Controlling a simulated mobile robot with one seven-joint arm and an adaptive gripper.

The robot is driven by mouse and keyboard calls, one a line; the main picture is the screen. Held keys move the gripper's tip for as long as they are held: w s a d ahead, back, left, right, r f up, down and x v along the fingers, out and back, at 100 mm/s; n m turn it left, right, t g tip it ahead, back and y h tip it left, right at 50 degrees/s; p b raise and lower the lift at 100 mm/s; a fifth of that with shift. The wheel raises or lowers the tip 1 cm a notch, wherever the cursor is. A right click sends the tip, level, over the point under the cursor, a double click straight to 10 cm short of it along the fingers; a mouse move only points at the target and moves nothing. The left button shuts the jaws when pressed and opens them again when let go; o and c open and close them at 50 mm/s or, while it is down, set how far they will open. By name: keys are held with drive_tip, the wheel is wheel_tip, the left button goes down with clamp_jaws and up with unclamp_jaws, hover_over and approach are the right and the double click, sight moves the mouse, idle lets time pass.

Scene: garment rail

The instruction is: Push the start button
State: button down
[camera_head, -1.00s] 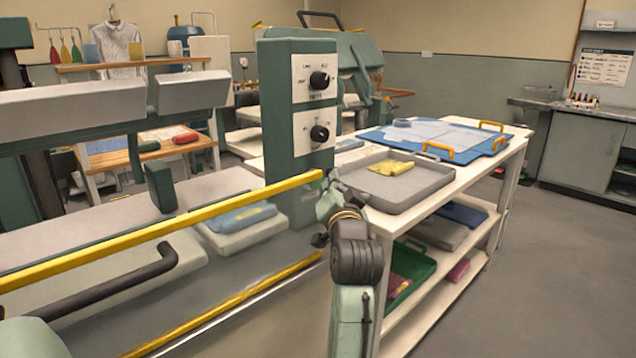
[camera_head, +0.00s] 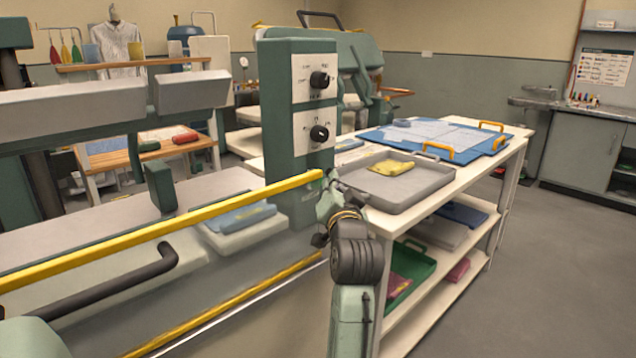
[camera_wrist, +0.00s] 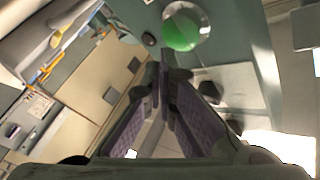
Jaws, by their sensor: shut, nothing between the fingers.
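A round green button (camera_wrist: 183,28) in a pale ring is set in a grey-green panel at the top of the wrist view. I take it as the start button; I cannot find it in the head view. My gripper (camera_wrist: 162,62) is shut and empty, its fingertips just below the button in the wrist picture. Whether they touch it I cannot tell. In the head view my arm rises beside the green control column (camera_head: 288,180), and the fingertips are not clear there.
The column's front plate carries an upper black knob (camera_head: 320,80) and a lower black knob (camera_head: 319,133). A yellow bar (camera_head: 160,228) runs left from the column. A grey tray (camera_head: 425,180) with a yellow cloth (camera_head: 391,167) lies on the white table to the right. The right floor is clear.

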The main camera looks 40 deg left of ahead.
drive_tip(key=shift+a, duration=0.1)
drive_tip(key=shift+a, duration=0.2)
drive_tip(key=shift+a+r, duration=0.1)
drive_tip(key=shift+a, duration=0.1)
